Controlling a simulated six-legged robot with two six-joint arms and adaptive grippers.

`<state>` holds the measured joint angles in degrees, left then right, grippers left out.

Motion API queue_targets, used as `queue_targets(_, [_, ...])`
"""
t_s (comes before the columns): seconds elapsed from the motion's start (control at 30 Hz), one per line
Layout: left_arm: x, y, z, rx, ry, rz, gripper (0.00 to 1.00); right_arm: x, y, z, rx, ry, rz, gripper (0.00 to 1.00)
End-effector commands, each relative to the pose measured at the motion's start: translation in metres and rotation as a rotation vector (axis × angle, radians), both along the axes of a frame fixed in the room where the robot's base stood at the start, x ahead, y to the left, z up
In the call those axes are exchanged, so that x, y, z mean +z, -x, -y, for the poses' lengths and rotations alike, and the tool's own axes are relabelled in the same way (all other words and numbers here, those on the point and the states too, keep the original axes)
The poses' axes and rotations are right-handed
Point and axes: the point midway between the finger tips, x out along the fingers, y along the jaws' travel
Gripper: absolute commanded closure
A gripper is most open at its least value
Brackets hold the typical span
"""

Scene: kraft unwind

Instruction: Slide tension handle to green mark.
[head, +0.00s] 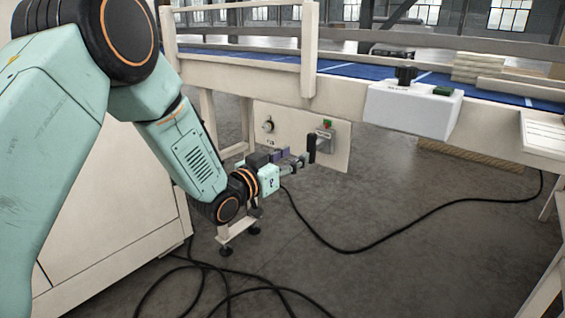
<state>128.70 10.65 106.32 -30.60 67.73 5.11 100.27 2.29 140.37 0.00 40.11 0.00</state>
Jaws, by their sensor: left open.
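A black upright handle (312,149) stands in front of the cream panel (290,128) under the conveyor; I take it for the tension handle. My left gripper (298,162) is open, with its fingertips just left of the handle's lower part. I cannot tell whether they touch it. A small grey box (326,138) on the panel, just right of the handle, carries a red and green spot at its top. I cannot tell whether this is the green mark; no other clear one shows on the panel. My right gripper is out of view.
A round gauge or dial (267,125) sits on the panel's left part. A white control box (412,108) with a black knob juts out at the conveyor's edge (235,72). Black cables (400,228) lie across the floor.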

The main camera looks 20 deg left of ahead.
Motion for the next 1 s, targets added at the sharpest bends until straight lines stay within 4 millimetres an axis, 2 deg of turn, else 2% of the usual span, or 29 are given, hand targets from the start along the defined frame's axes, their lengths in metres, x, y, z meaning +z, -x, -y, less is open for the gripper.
queue_targets(0.1, [0.000,0.015,-0.006,0.003,0.003,-0.001,0.58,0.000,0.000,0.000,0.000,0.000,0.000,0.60])
queue_targets(0.27, [0.000,0.026,-0.010,0.001,0.001,0.000,0.58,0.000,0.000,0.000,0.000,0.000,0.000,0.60])
queue_targets(0.8, [-0.002,0.028,-0.010,0.001,-0.004,-0.009,0.58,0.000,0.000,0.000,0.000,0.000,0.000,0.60])
queue_targets(0.87, [-0.011,0.029,-0.013,0.019,-0.009,-0.047,0.58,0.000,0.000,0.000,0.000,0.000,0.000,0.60])
queue_targets(0.97, [-0.051,0.046,-0.021,0.084,-0.009,-0.207,0.58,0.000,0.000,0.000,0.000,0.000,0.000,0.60])
queue_targets(1.0, [-0.073,0.058,-0.022,0.106,-0.012,-0.286,0.58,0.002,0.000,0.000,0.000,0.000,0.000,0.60])
